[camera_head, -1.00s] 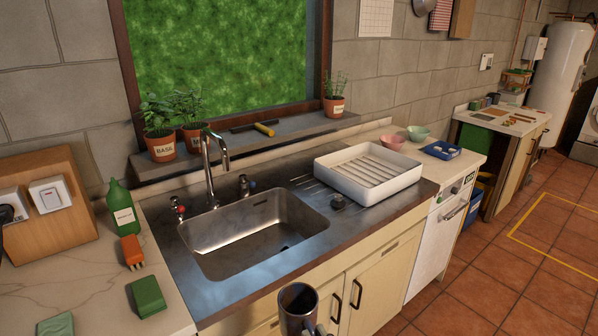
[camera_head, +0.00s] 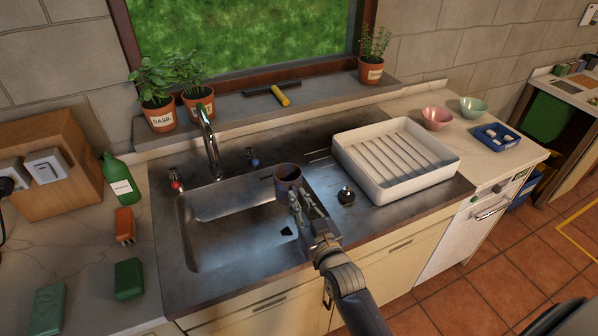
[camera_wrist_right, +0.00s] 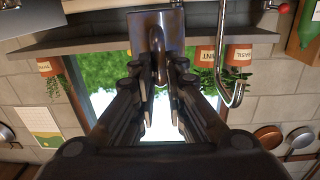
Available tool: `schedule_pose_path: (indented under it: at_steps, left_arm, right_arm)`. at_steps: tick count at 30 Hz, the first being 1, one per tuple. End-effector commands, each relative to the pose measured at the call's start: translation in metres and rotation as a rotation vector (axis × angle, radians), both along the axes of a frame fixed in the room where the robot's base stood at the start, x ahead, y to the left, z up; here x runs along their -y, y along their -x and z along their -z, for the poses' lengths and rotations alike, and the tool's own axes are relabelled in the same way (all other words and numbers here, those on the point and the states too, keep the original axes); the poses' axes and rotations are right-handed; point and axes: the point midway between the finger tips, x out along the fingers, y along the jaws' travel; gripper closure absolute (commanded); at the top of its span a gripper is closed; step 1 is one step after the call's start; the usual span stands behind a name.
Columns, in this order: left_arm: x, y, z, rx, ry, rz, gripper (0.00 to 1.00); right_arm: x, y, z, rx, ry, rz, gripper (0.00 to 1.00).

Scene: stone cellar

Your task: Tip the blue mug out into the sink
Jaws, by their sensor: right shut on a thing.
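The dark blue mug (camera_head: 288,183) is upright over the right side of the metal sink basin (camera_head: 205,236), with its open top showing. What is inside it is too dark to tell. My right gripper (camera_head: 303,203) comes from the front and is shut on the mug's handle side. In the right wrist view, the picture is upside down; the mug (camera_wrist_right: 146,33) is at the top with its handle between the fingers (camera_wrist_right: 160,68). My left gripper is not in view.
The tap (camera_head: 209,140) stands behind the basin, left of the mug. A white dish rack (camera_head: 440,180) and a dark plug (camera_head: 346,196) are to the right. The basin is otherwise empty.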

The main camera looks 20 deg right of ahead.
Motion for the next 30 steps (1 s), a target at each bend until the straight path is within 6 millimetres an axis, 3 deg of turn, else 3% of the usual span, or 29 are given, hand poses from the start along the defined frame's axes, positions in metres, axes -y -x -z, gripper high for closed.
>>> schedule_pose_path:
  at_steps: [1,7,19,30]
  left_arm:
    - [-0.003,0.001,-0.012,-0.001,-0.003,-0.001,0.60]
    - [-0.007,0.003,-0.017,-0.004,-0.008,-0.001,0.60]
    - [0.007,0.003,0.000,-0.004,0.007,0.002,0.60]
    - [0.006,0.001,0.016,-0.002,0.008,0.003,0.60]
  right_arm:
    - [0.004,-0.013,-0.014,0.006,0.000,0.005,1.00]
    - [0.012,-0.033,-0.019,0.002,-0.005,0.015,1.00]
    - [0.015,-0.034,-0.004,0.000,0.123,0.015,1.00]
    - [0.018,-0.033,0.009,-0.001,0.277,0.015,1.00]
